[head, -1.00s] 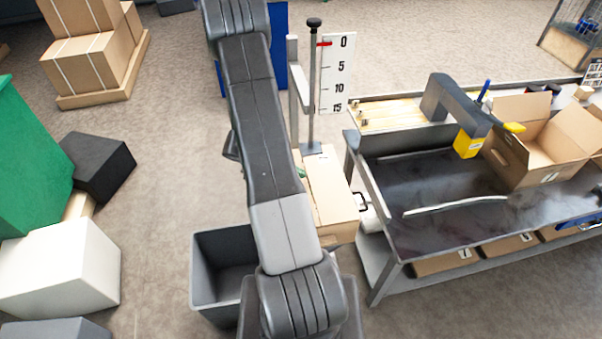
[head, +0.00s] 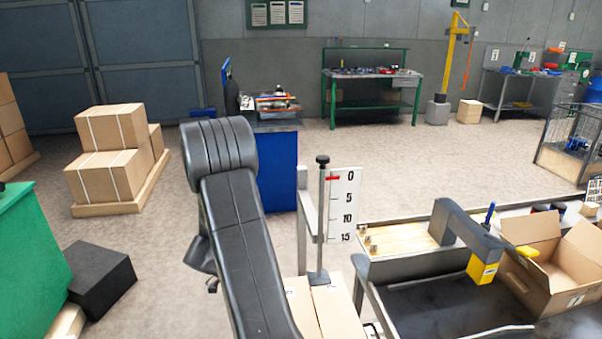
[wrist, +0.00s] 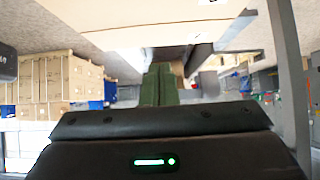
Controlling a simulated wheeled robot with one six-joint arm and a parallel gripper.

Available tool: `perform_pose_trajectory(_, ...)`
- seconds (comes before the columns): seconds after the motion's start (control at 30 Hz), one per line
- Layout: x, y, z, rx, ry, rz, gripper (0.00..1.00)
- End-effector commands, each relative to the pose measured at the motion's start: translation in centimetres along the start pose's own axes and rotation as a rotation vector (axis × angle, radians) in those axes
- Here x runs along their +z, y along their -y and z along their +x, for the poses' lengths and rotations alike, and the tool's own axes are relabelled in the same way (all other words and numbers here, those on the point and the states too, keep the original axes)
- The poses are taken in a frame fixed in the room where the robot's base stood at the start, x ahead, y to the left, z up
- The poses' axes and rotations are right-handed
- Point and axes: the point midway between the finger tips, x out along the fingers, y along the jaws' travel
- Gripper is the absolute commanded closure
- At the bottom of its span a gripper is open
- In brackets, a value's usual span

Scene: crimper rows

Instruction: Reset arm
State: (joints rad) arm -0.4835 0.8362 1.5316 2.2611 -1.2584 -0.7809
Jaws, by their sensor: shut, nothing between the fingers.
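My arm (head: 240,240) rises from the bottom of the head view and bends at a dark joint. My gripper is hidden in that view. In the wrist view my gripper (wrist: 160,70) shows as two green fingers, closed together with nothing between them. They extend beyond the dark gripper body, which carries a lit green light. A cardboard surface (wrist: 150,12) fills the top of the wrist view, close to the fingers; I cannot tell whether they touch it.
A height scale (head: 344,205) stands just right of my arm, beside a cardboard box (head: 333,305). A dark workbench (head: 440,310) with an open carton (head: 570,255) lies at right. A green block (head: 30,260) and black box (head: 100,280) are at left.

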Motion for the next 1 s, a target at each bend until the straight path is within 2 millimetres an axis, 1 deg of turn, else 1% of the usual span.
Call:
perform_pose_trajectory(0.13, 0.0, 0.0, 0.4, 0.001, 0.000, 0.000, 1.00)
perform_pose_trajectory(0.27, 0.0, 0.0, 1.8, 0.004, -0.001, 0.000, 1.00)
perform_pose_trajectory(0.8, -0.1, -0.1, 12.3, 0.004, 0.000, -0.001, 1.00)
perform_pose_trajectory(0.93, 0.0, -0.1, 14.2, 0.003, 0.000, 0.000, 1.00)
perform_pose_trajectory(1.0, 0.6, 0.0, 14.4, -0.001, 0.001, 0.000, 1.00)
